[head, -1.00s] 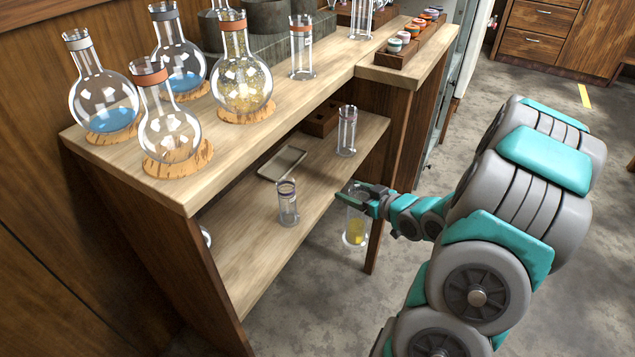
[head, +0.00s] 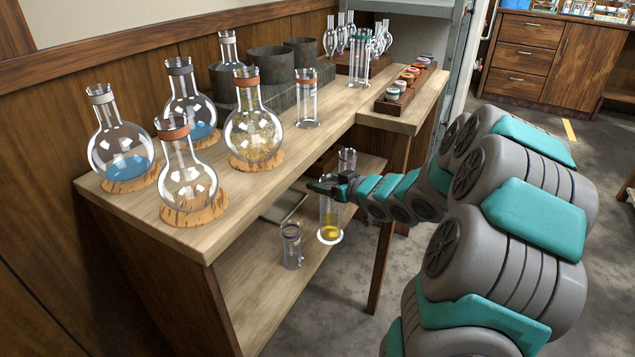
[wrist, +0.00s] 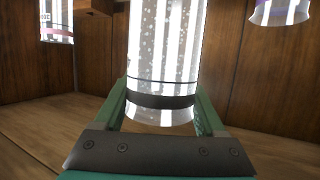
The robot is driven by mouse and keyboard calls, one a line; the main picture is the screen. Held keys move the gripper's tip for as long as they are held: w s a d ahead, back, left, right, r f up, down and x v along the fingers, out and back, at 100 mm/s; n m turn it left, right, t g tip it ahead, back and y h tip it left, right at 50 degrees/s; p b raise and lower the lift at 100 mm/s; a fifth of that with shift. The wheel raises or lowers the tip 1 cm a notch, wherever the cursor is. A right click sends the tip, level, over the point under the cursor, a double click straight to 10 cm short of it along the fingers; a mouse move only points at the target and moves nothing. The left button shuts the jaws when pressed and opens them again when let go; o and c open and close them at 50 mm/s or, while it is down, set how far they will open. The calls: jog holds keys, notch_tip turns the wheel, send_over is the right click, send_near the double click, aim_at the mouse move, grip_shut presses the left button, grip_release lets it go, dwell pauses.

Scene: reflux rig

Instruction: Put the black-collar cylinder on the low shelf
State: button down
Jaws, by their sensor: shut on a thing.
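My gripper (head: 325,187) is shut on a clear glass cylinder (head: 330,218) with yellow contents low inside. It holds the cylinder upright near its top, at the low shelf's front edge in the head view. In the wrist view the held cylinder (wrist: 165,55) stands between the fingers, with a dark band around it at the grip. The low shelf (head: 245,290) is under the wooden bench top. I cannot tell whether the cylinder's base touches the shelf or hangs above it.
A cylinder with a purplish collar (head: 291,246) stands on the low shelf, left of the held one. The bench top (head: 240,222) overhangs, carrying round flasks. The shelf's near-left part is clear.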

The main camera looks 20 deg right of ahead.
jog(key=w+d+f+p, duration=0.1)
jog(key=w+f, duration=0.3)
jog(key=w, duration=0.6)
jog(key=shift+d+f, duration=0.25)
jog(key=shift+d, duration=0.35)
jog(key=shift+f, duration=0.1)
grip_release()
